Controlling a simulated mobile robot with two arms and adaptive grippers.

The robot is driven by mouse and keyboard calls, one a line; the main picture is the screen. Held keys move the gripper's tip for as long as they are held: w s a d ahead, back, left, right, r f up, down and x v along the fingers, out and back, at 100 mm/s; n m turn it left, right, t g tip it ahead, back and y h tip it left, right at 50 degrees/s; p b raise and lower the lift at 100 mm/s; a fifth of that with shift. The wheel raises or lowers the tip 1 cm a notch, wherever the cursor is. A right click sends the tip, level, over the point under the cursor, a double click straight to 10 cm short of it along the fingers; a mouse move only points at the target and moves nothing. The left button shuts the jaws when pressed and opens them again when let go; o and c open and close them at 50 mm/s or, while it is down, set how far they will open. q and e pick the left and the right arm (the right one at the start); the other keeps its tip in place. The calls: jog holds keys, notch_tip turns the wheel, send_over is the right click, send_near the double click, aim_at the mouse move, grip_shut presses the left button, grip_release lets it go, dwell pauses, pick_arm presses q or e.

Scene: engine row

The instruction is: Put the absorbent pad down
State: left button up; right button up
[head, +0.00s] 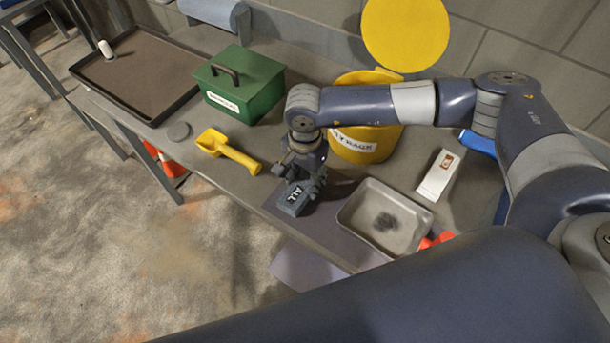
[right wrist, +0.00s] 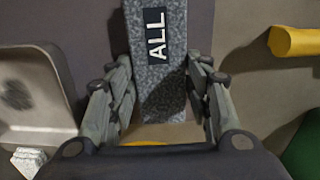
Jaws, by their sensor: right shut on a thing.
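The absorbent pad (head: 292,199) is a grey speckled block with a black label reading "ALL". My right gripper (head: 303,180) is shut on it, above the dark grey mat (head: 330,233) on the bench. In the right wrist view the pad (right wrist: 160,85) stands between the two fingers of the right gripper (right wrist: 158,95), its far end running out of the top of the picture. I cannot tell whether the pad touches the mat. My left gripper is not in view.
A metal tray (head: 411,241) with a dark stain lies right of the pad. A yellow scoop (head: 228,152) and green box (head: 250,95) lie left. A yellow bucket (head: 367,153) stands behind. A white carton (head: 440,177) and large brown tray (head: 140,85) are also on the bench.

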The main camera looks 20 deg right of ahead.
aim_at(305, 182)
jog(key=shift+f+b, duration=0.2)
jog(key=shift+b, duration=0.1)
jog(key=o, duration=0.9)
jog(key=shift+r, duration=0.1)
jog(key=shift+o, duration=0.2)
jog(key=shift+r, duration=0.1)
jog(key=shift+r+p, duration=0.2)
jog(key=shift+p, duration=0.1)
notch_tip(305, 182, up, 12)
jog(key=b, duration=0.3)
jog(key=shift+f, duration=0.15)
